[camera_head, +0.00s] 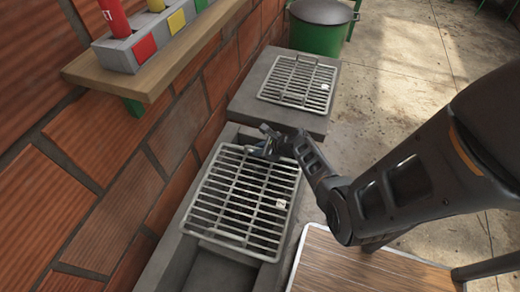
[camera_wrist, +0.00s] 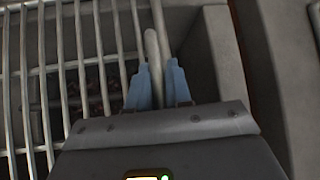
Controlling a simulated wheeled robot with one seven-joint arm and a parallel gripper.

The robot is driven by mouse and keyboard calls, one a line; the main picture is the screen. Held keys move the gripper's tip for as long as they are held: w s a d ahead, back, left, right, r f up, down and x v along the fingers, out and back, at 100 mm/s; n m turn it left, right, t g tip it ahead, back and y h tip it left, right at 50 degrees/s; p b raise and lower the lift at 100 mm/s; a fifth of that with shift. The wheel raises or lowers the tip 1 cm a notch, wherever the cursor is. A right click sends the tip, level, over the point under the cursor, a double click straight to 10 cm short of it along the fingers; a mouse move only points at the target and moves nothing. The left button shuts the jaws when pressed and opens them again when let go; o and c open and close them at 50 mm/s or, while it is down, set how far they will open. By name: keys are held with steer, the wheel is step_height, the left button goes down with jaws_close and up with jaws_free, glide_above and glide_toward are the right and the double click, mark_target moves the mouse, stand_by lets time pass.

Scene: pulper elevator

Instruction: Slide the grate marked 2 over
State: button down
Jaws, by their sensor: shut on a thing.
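A near metal grate (camera_head: 245,195) lies over a grey trough. It has a small pale tag (camera_head: 281,204) whose mark I cannot read for sure. A second grate (camera_head: 298,82) lies on a grey block farther back, also with a small tag too small to read. My gripper (camera_head: 266,146) is at the far edge of the near grate. In the wrist view, the blue fingertips of my gripper (camera_wrist: 160,85) are shut around a pale bar (camera_wrist: 151,45) of this grate, whose other bars (camera_wrist: 62,75) show to the left.
The grey trough (camera_head: 212,272) is uncovered at the near end. A brick wall (camera_head: 150,160) and a wooden shelf (camera_head: 165,60) with coloured items run along the left. A green bin (camera_head: 318,38) stands behind. A slatted wooden surface (camera_head: 345,268) is at front right.

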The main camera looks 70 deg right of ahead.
steer(key=shift+w+d+r, duration=0.1)
steer(key=shift+d+r, duration=0.05)
steer(key=c, duration=1)
jaws_free()
steer(key=shift+o, duration=0.2)
steer(key=p+v, duration=0.2)
steer(key=v, duration=0.5)
steer(key=shift+s+r, duration=0.15)
steer(key=shift+s, duration=0.25)
steer(key=shift+a, duration=0.2)
